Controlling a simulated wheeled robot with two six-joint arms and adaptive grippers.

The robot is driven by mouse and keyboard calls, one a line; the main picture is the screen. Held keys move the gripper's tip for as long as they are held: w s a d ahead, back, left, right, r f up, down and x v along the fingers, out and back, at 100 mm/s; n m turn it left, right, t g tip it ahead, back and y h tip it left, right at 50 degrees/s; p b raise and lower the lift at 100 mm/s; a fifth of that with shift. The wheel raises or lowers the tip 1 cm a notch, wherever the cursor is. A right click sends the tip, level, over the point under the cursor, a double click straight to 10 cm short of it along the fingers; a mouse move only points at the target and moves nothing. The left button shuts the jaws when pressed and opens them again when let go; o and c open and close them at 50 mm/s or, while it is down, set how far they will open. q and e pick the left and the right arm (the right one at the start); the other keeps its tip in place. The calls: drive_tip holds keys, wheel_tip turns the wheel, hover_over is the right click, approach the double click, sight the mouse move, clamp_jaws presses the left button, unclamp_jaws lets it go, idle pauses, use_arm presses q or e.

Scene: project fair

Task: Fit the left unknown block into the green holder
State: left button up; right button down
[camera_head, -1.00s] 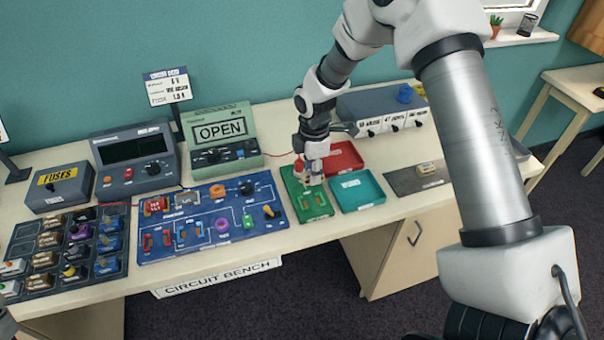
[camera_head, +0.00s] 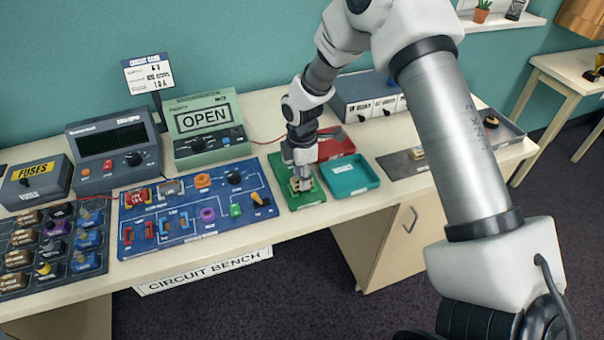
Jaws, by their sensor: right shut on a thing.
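The green holder (camera_head: 281,170) is a flat green board at the right of the bench, beside the blue circuit board. My right gripper (camera_head: 301,184) points down over its front part and is shut on a small pale-yellowish block. The fingers hide most of that block, and I cannot tell whether it is seated in the holder or just above it. Another small pale block (camera_head: 417,153) lies on a dark grey mat (camera_head: 397,165) further right, partly hidden by my right arm. My left gripper is out of view.
A teal tray (camera_head: 372,184) and a red tray (camera_head: 340,145) lie right of the holder. The blue circuit board (camera_head: 150,236) with several parts is on its left. A green meter (camera_head: 205,150) reading OPEN stands behind. My right arm crosses the right side.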

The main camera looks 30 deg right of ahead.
drive_tip(key=shift+d+p, duration=0.1)
drive_tip(key=shift+p, duration=0.7)
idle(1.3)
drive_tip(key=shift+f+b, duration=0.35)
drive_tip(key=shift+f, duration=0.3)
idle(0.9)
drive_tip(key=shift+c, duration=1.4)
unclamp_jaws()
drive_tip(key=shift+r, duration=0.1)
drive_tip(key=shift+r+p, duration=3.45)
drive_tip(key=shift+r, duration=0.5)
drive_tip(key=shift+f, duration=0.1)
